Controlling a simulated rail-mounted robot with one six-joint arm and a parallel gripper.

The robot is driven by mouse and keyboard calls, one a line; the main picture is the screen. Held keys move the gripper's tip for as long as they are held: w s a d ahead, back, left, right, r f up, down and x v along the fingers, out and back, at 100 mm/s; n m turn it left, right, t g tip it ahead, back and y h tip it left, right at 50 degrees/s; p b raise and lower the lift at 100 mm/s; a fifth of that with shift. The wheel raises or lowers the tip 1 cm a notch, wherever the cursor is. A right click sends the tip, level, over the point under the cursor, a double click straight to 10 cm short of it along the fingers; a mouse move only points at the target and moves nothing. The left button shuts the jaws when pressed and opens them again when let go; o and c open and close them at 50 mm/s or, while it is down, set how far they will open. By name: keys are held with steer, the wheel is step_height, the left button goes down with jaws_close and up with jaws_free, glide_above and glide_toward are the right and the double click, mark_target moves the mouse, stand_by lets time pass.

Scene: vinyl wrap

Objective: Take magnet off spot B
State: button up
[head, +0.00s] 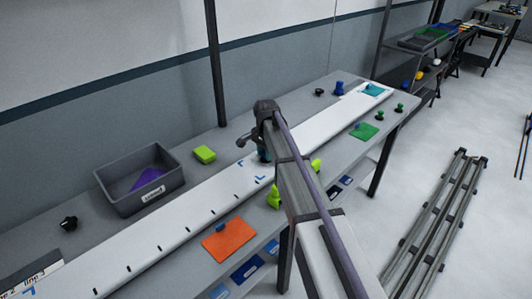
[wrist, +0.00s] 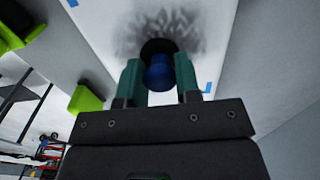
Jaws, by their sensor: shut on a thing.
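My gripper (wrist: 160,70) has its two teal fingers shut on a magnet (wrist: 157,76) with a blue knob and a dark round base. In the wrist view the magnet is over the white strip (wrist: 105,30), with a dark smudged shadow around its base. I cannot tell whether the base touches the strip. Blue corner marks (wrist: 205,88) lie on the strip around it; no letter B is readable. In the head view my gripper (head: 264,154) is over the strip's middle, and my arm mostly hides the magnet.
A grey bin (head: 140,180) holding a purple sheet and a lime block (head: 204,155) stand behind the strip. An orange sheet (head: 229,239) and lime objects (head: 274,197) lie in front. A green sheet (head: 364,131), a teal sheet (head: 373,90) and several small knobs are at the far end.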

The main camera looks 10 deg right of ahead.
steer(key=shift+r+p, duration=0.7)
steer(key=shift+c, duration=0.3)
step_height(320, 180, up, 7)
steer(key=p, duration=0.7)
steer(key=shift+f, duration=0.1)
stand_by(0.4)
